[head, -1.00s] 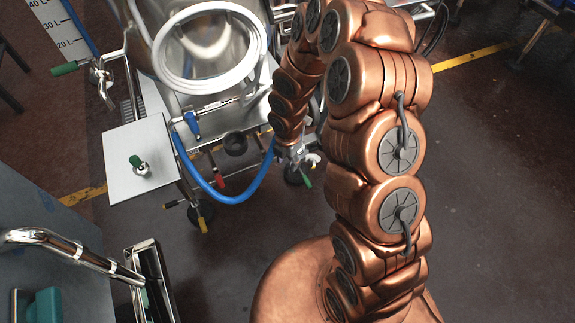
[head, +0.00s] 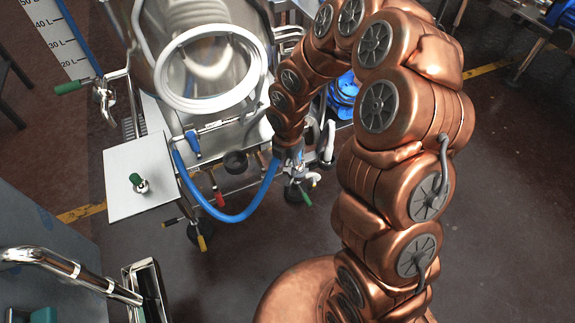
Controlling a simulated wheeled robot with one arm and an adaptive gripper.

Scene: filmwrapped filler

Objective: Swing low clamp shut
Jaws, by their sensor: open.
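The steel filler (head: 165,75) has a round white-rimmed opening (head: 213,68) at top centre-left. Below it hang a blue hose (head: 235,217) and small coloured handles: blue (head: 192,142), red (head: 219,199), yellow-tipped (head: 202,242) and green (head: 305,197). I cannot tell for certain which fitting is the low clamp. My gripper (head: 292,166) points down at the filler's lower right, by the hose's right end and just above the green handle. It is open, small and partly merged with the steel fittings behind it. I cannot tell whether it touches anything.
A flat panel with a green knob (head: 137,182) juts out at left. A green-handled valve (head: 68,87) is at upper left. A curved steel pipe (head: 70,268) and a cabinet (head: 45,240) stand at lower left. A blue coiled thing (head: 343,95) shows behind my arm. The floor at right is clear.

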